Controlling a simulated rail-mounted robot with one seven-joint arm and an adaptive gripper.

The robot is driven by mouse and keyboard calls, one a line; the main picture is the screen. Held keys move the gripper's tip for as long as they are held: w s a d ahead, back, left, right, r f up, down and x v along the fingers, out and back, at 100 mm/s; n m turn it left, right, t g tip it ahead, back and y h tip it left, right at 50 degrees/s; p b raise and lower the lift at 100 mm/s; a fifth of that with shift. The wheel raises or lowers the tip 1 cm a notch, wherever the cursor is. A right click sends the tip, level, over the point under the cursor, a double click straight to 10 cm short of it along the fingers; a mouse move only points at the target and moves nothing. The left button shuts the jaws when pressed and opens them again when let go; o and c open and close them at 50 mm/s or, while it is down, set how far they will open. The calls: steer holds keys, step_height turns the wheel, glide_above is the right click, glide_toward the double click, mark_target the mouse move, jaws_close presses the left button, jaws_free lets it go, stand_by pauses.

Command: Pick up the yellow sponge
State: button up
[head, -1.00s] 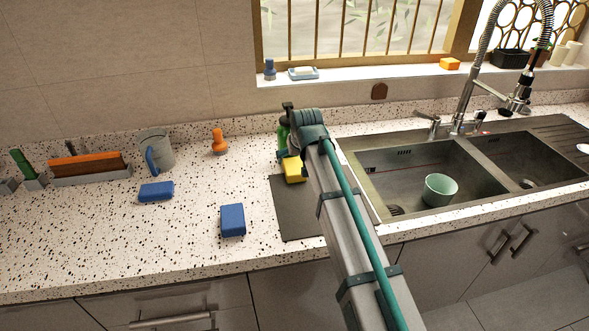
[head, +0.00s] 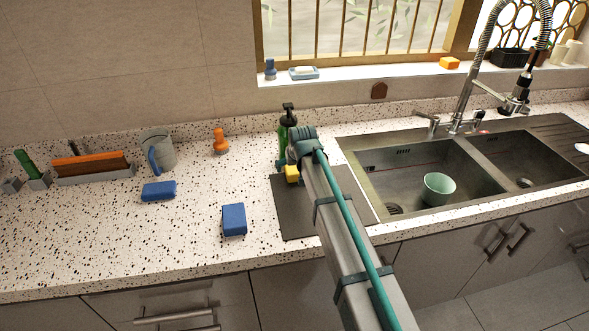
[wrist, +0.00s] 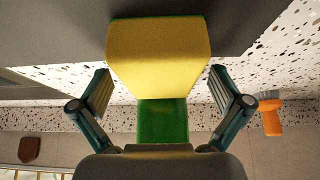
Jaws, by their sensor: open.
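The yellow sponge (head: 291,173) is at the back of the dark grey mat (head: 295,215), partly hidden by my arm in the head view. In the wrist view, the sponge (wrist: 160,55) is large and centred, with a thin green edge at its top. My gripper (wrist: 165,94) is open, with one finger on each side of the sponge's lower end in the picture; I cannot tell whether either touches it. A green block (wrist: 162,121) shows just below the sponge there. A green bottle with a black pump (head: 287,122) stands behind the sponge, partly hidden by my arm.
Two blue sponges (head: 159,191) (head: 234,219) lie to the left on the speckled counter. An orange object (head: 221,142) and a grey bucket (head: 158,147) stand near the wall. The sink (head: 360,170), holding a green bowl (head: 439,188), is to the right.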

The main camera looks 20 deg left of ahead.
steer(key=shift+f, duration=0.25)
stand_by(0.4)
steer(key=c, duration=1.1)
steer(key=shift+r, duration=0.65)
step_height(320, 180, up, 2)
steer(key=shift+r+b, duration=0.1)
steer(key=shift+b, duration=0.3)
steer(key=s+d+r+b, duration=0.1)
steer(key=s+d+r, duration=0.1)
steer(key=s+r, duration=0.1)
steer(key=s+d+r+b, duration=0.1)
steer(key=s+d+r, duration=0.2)
steer(key=s, duration=0.2)
steer(key=s+d+r+b, duration=0.1)
steer(key=s+d+r, duration=0.1)
steer(key=s+r, duration=0.2)
steer(key=shift+d+b, duration=0.2)
steer(key=shift+b, duration=0.15)
